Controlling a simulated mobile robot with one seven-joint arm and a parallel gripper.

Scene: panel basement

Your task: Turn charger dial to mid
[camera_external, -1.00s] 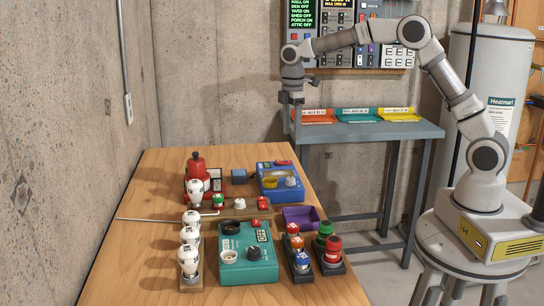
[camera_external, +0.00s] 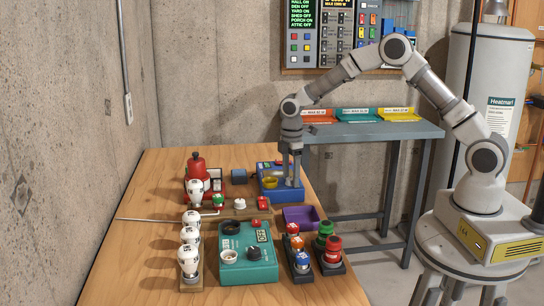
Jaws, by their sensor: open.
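A blue box (camera_external: 271,193) with a yellow ring (camera_external: 270,181) on top stands at the back right of the wooden table; I take it to be the charger. My gripper (camera_external: 291,180) points straight down over the right part of this box. It is open, with its fingertips low around or just above where the box's dial sits. The dial is hidden behind the fingers, so I cannot tell its setting or whether they touch it. A teal box (camera_external: 247,270) with a dark dial (camera_external: 253,252) and a small display stands nearer the front.
A purple tray (camera_external: 301,217) lies right of centre. Racks with red, green and blue-topped pieces (camera_external: 301,262) stand at the front right. White bulbs (camera_external: 188,262) stand at the left, near a thin rod (camera_external: 160,219). A red holder (camera_external: 196,165) is at the back.

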